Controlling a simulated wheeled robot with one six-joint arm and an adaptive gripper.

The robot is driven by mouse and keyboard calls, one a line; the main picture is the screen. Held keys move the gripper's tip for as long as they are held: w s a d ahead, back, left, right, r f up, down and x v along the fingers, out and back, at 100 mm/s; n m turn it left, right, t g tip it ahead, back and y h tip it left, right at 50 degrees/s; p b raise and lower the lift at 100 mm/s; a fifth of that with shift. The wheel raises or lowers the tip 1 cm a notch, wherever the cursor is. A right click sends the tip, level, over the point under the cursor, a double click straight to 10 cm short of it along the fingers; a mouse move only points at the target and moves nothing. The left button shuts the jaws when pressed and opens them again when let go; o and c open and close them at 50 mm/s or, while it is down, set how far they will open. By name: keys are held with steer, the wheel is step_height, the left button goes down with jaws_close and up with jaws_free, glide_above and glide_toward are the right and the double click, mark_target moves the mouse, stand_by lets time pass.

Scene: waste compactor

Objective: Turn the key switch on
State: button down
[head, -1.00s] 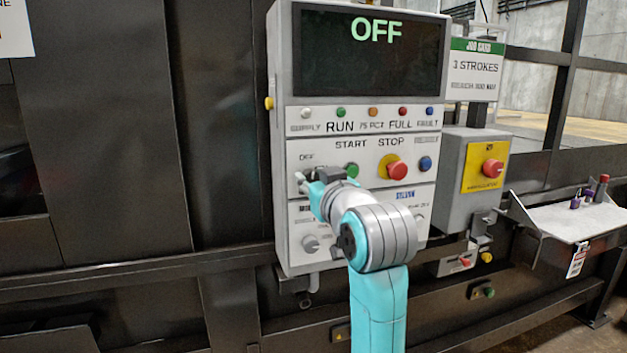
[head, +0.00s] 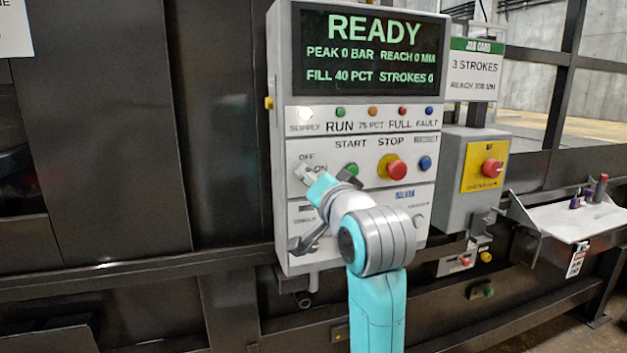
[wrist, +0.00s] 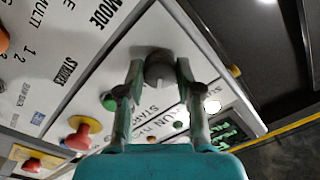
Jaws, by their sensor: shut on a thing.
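The key switch is on the left of the control panel (head: 436,130), beside the OFF and ON labels; in the head view my gripper mostly hides it. The wrist view shows its grey round body (wrist: 159,68) between my two fingers. My gripper (wrist: 160,80) is shut on the key switch; it also shows in the head view (head: 310,176), tilted against the panel. The screen (head: 372,52) reads READY, with peak 0 bar, reach 0 mm, fill 40 pct and strokes 0. The white supply lamp (head: 306,114) is lit.
The green start button (head: 351,170) is just right of my gripper, with the red stop button (head: 393,168) on yellow and a blue button (head: 425,163) beyond. A grey box with a red knob (head: 492,168) and a shelf (head: 570,221) stand further right.

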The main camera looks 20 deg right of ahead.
steer(key=shift+m, duration=0.9)
steer(key=c, duration=0.8)
jaws_free()
steer(key=shift+o, duration=0.2)
steer(key=s, duration=1.2)
steer(key=shift+f, duration=0.2)
steer(key=shift+d+f, duration=0.1)
